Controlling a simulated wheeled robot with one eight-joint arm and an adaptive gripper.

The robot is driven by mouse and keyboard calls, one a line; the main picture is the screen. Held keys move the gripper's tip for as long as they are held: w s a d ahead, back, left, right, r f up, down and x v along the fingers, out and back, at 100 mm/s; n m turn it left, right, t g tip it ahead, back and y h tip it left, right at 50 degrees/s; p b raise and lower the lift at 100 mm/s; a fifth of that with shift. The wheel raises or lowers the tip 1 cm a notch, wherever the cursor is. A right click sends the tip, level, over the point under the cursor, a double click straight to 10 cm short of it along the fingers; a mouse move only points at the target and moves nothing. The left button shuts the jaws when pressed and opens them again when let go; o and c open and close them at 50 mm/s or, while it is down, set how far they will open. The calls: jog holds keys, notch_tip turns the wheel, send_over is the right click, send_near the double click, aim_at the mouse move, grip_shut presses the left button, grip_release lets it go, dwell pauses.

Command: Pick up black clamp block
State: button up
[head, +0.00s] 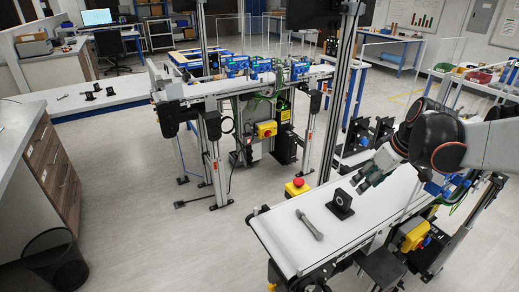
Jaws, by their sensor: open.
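A black clamp block (341,205) with a round bore stands upright on the white belt of the near conveyor (277,227). My gripper (361,184) reaches in from the right, above the belt. Its open, empty fingers are just up and to the right of the block in the picture. I see a gap between them, but the exact height is hard to tell.
A grey metal rod (309,225) lies on the belt to the left of the block. A red-and-yellow emergency stop (297,187) sits at the belt's far edge. Another conveyor (200,89) stands behind. Small black parts (90,96) lie on the left white surface.

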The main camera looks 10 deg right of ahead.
aim_at(346, 195)
jog(key=x, duration=0.2)
jog(key=b+x, duration=0.1)
jog(key=x, duration=0.2)
jog(key=b+x, duration=0.1)
jog(key=x, duration=0.2)
jog(key=shift+w+r, duration=0.1)
jog(key=shift+w, duration=0.3)
jog(key=shift+w+b+x, duration=0.2)
jog(key=shift+b+x, duration=0.95)
jog(key=shift+x, duration=1.85)
jog(key=shift+a+r, duration=0.1)
jog(key=shift+r, duration=0.05)
grip_shut()
